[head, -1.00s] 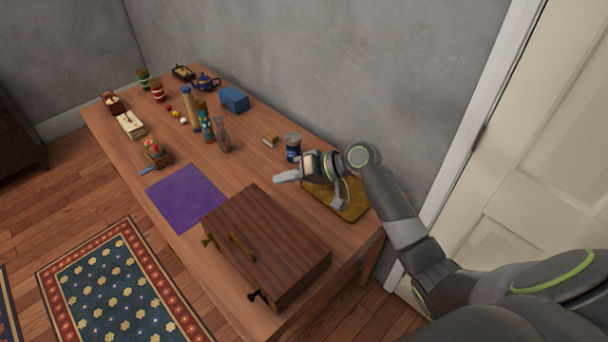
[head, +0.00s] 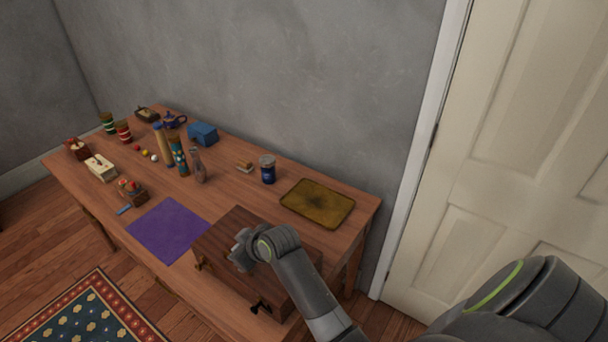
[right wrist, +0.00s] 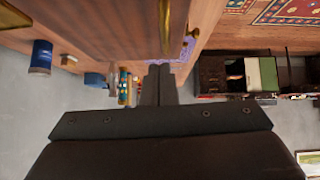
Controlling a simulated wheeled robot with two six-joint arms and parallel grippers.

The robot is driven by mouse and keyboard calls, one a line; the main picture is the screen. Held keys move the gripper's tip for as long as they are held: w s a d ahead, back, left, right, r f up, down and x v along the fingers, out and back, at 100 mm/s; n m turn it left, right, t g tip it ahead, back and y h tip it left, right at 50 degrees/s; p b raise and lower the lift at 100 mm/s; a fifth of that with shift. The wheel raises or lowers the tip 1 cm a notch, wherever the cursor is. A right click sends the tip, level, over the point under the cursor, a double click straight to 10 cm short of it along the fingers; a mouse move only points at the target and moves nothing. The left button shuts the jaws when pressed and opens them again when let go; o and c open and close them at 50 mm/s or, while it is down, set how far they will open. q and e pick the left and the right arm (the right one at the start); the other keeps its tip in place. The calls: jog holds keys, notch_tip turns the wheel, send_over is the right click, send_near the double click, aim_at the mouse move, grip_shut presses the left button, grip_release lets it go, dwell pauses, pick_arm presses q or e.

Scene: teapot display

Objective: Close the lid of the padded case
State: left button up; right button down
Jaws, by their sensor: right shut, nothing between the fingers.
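The padded case is a dark brown wooden box (head: 238,222) at the near right end of the table. Its lid looks down flat, with no gap that I can make out. Contact cannot be told. My left gripper is not in view.
A purple mat (head: 167,230) lies left of the case. A yellow-brown tray (head: 317,203) and a blue jar (head: 268,170) stand behind it. Bottles, a blue box (head: 203,133) and a teapot (head: 173,120) stand farther left. A wall runs behind the table.

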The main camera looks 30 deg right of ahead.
jog(key=shift+s+a+f, duration=0.15)
jog(key=shift+a+f, duration=0.15)
jog(key=shift+f, duration=0.25)
jog(key=shift+s+a+f, duration=0.1)
jog(key=shift+a+f, duration=0.25)
jog(key=shift+f, duration=0.4)
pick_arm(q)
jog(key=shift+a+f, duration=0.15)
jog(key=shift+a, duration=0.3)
pick_arm(e)
jog(key=shift+s+f, duration=0.1)
jog(key=shift+f, duration=0.05)
jog(key=shift+f, duration=0.15)
jog(key=shift+a+r+p, duration=0.1)
jog(key=shift+r+p, duration=0.3)
jog(key=shift+r, duration=0.1)
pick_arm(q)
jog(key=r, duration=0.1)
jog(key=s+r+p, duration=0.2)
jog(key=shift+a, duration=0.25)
pick_arm(e)
jog(key=s+r, duration=0.7)
jog(key=r, duration=0.3)
jog(key=shift+s+d, duration=0.2)
jog(key=shift+d, duration=0.2)
